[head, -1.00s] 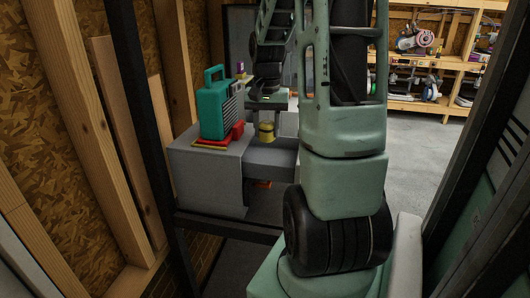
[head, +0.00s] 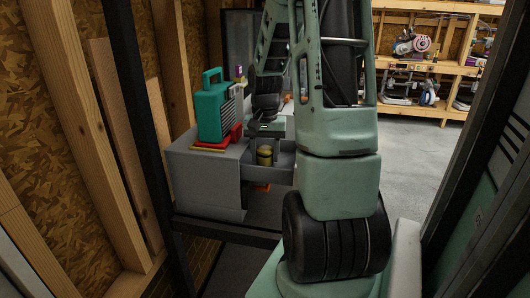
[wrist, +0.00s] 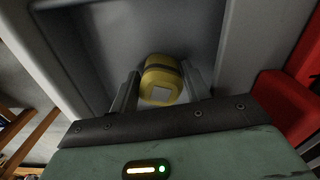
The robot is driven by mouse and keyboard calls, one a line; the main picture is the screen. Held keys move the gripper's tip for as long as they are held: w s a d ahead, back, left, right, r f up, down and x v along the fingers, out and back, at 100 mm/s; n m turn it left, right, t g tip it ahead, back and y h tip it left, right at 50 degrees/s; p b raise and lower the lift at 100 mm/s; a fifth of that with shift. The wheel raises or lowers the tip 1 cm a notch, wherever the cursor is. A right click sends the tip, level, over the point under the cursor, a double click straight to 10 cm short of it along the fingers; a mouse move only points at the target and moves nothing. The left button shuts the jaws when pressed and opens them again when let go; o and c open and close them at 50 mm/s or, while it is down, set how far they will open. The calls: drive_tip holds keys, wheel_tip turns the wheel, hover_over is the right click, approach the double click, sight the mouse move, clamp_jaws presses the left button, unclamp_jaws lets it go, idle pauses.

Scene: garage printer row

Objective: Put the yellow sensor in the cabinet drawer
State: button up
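The yellow sensor (head: 264,156) is low inside the open grey cabinet drawer (head: 284,170). In the wrist view the sensor (wrist: 161,80) sits between the two fingers of my gripper (wrist: 160,88), with a pale square patch facing the camera. The fingers appear to touch its sides, so my gripper looks shut on it. In the head view my gripper (head: 266,140) points down into the drawer. I cannot tell whether the sensor touches the drawer floor.
On the grey cabinet (head: 205,178) stand a teal case-like object (head: 211,110) and a red item (head: 232,136) beside the drawer. A purple-topped item (head: 239,73) is behind. A workbench with tools (head: 425,85) stands far right.

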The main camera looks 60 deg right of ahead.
sight(265, 148)
wheel_tip(265, 148, up, 12)
drive_tip(key=p, duration=0.1)
drive_tip(key=shift+r+p, duration=0.2)
drive_tip(key=shift+p, duration=0.15)
idle(0.9)
